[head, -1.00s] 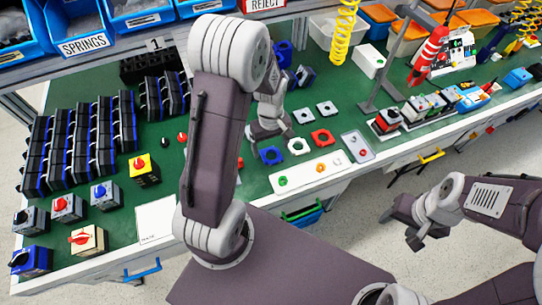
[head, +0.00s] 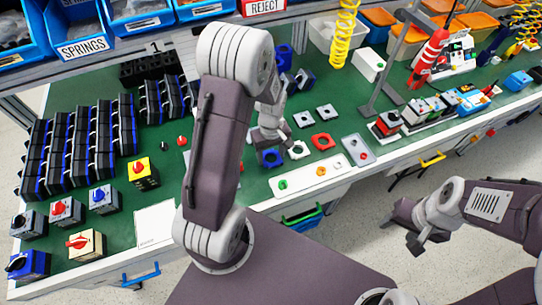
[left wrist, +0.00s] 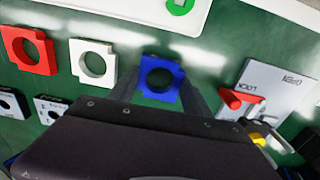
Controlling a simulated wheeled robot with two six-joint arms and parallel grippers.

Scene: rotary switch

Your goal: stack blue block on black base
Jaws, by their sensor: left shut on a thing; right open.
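A flat blue block (head: 271,158) with a round hole lies on the green bench, at the left end of a row of frames. My left gripper (head: 268,145) is down at it, partly hidden by my own arm. In the left wrist view the blue block (left wrist: 159,80) sits between the two fingers, which are shut on it. I cannot single out the black base; black units with blue edges (head: 75,145) stand in rows at the left, and my arm hides part of the bench. My right gripper (head: 402,230) is open and empty, off the bench's front.
A white frame (head: 298,150) and a red frame (head: 323,142) lie right of the blue block. A pale strip with buttons (head: 305,178) lies in front. Switch boxes (head: 85,243) stand at the front left. A grey stand (head: 385,75) rises at the right.

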